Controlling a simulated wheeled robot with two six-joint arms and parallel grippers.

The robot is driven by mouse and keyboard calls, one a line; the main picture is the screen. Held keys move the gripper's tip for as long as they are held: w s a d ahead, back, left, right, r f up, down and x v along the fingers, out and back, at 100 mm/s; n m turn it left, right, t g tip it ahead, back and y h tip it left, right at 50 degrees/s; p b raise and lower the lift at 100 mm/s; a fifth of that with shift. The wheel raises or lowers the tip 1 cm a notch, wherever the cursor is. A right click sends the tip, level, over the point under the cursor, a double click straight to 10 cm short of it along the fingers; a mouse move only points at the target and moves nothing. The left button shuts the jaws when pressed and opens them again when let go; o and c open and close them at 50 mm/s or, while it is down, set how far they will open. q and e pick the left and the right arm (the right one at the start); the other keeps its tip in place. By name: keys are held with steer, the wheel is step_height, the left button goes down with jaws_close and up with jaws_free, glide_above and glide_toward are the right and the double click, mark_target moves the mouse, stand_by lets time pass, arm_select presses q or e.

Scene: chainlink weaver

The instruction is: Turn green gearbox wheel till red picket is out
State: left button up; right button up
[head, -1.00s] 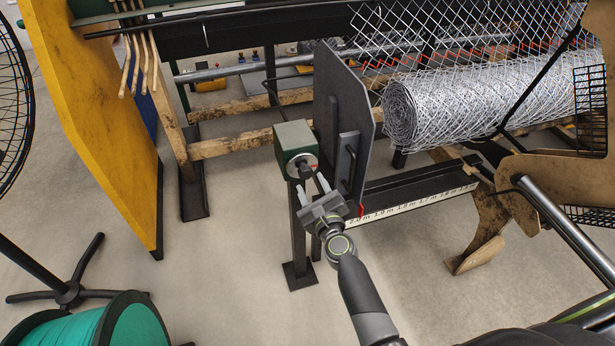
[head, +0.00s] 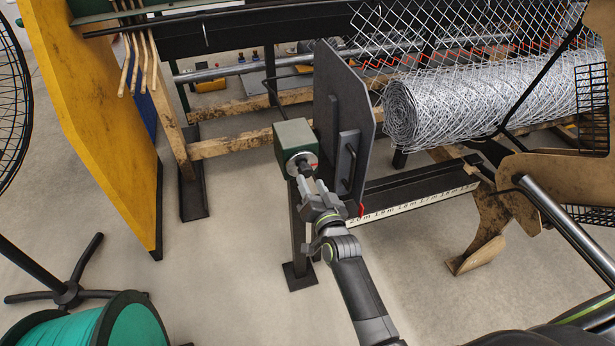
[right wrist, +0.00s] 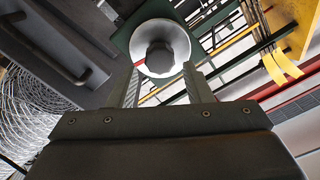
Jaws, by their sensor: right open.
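The green gearbox (head: 294,136) stands on a dark post beside a grey upright plate. Its wheel (head: 301,163) is a pale disc with a dark hub, facing my right arm. In the right wrist view the disc (right wrist: 184,40) and dark hub (right wrist: 160,58) lie straight ahead. My right gripper (head: 309,184) is just in front of the wheel. Its open fingers (right wrist: 161,78) flank the hub line in the wrist view; contact cannot be told. The red picket (head: 440,58) shows as a thin red zigzag wire along the chain-link mesh behind the roll. My left gripper is out of view.
The grey plate (head: 340,100) with a handle stands close right of the gearbox. A mesh roll (head: 470,105) lies on the frame further right. A yellow panel (head: 100,120) and teal spool (head: 120,325) stand left. Floor around the post is open.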

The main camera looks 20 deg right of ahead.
mark_target(307, 174)
steer(key=n+b, duration=0.2)
steer(key=n, duration=0.3)
steer(key=shift+f, duration=0.15)
steer(key=shift+w+f+b, duration=0.1)
steer(key=shift+w+b, duration=0.4)
steer(key=shift+b, duration=0.15)
steer(key=shift+w+b, duration=0.35)
steer(key=shift+w, duration=0.05)
steer(key=shift+w+b, duration=0.5)
steer(key=shift+w, duration=0.3)
steer(key=shift+w+r, duration=0.25)
steer(key=shift+w, duration=0.05)
steer(key=shift+c, duration=0.3)
